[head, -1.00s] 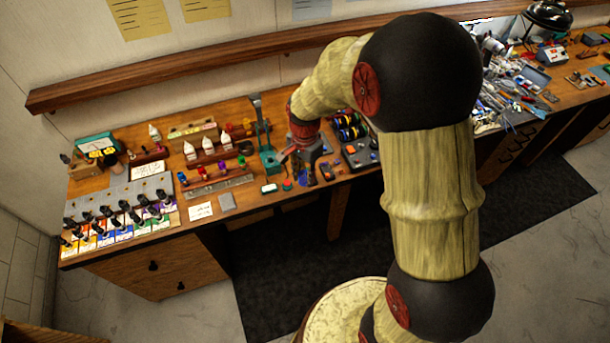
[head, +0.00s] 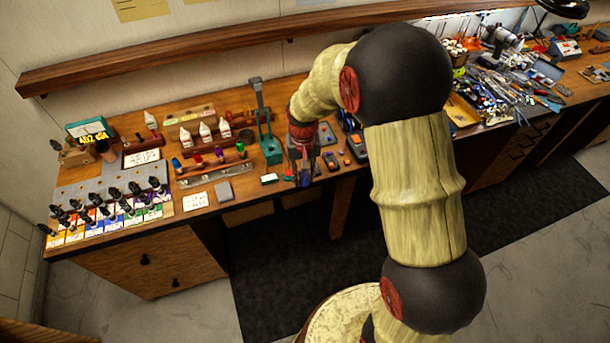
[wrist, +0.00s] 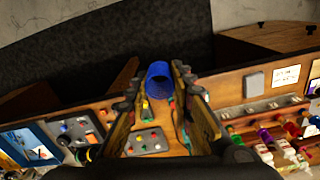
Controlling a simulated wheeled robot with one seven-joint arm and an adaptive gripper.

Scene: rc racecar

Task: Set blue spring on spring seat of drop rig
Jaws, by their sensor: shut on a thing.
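The blue spring (wrist: 158,82) is a short coil held between the fingertips of my gripper (wrist: 157,74) in the wrist view. In the head view my gripper (head: 303,174) points down near the bench's front edge, with a bit of blue (head: 304,181) at its tip. A teal stand with a tall grey post (head: 270,149), apparently the drop rig, stands just left of my gripper. The spring is apart from it. I cannot make out the spring seat.
A grey rack (head: 214,174) with several coloured parts lies left of the stand. A dark tray (head: 357,148) of parts is to the right. White bottles (head: 205,132) stand behind the rack.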

